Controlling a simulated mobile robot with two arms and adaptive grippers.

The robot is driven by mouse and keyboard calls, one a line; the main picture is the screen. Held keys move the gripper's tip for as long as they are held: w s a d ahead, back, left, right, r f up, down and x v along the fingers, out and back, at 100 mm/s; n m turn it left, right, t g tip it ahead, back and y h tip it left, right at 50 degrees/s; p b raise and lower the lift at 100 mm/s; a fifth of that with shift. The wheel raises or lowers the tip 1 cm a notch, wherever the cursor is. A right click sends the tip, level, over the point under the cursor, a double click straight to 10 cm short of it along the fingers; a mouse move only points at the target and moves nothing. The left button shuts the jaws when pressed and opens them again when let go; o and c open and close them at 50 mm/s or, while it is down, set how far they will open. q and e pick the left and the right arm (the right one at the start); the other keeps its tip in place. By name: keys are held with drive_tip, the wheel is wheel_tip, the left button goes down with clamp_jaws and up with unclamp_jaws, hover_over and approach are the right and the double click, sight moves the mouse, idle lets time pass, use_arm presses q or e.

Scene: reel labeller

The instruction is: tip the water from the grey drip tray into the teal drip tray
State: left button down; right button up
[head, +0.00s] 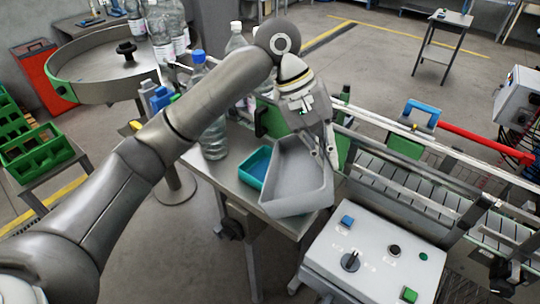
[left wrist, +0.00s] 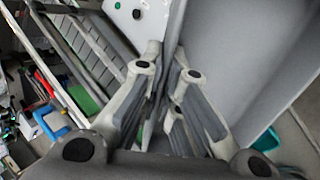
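The grey drip tray (head: 292,203) is in the middle of the head view, over the front of the metal side table, and looks somewhat tilted. My left gripper (head: 331,158) is at its right wall, with the fingers closed on the rim. In the left wrist view the closed fingers (left wrist: 158,95) meet the wall of the grey tray (left wrist: 235,60). The teal drip tray (head: 256,166) lies on the table just left of the grey tray, partly covered by it; a corner shows in the left wrist view (left wrist: 268,140). I cannot make out water in either tray. My right gripper is out of view.
A large bottle with a blue cap (head: 213,138) stands left of the teal tray, beneath my left arm. A control box with buttons (head: 372,262) is close in front on the right. A conveyor (head: 420,185) runs along the right. A round turntable (head: 95,75) stands at the back left.

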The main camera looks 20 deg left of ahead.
use_arm(q)
drive_tip(key=f+y, duration=0.2)
drive_tip(key=d+f+y, duration=0.1)
drive_tip(key=f+y, duration=0.1)
drive_tip(key=d+f+t+y, duration=0.1)
drive_tip(key=f, duration=0.1)
drive_tip(key=shift+s+d+f+y, duration=0.1)
drive_tip(key=shift+s+f+y, duration=0.05)
drive_tip(key=shift+f+y, duration=0.2)
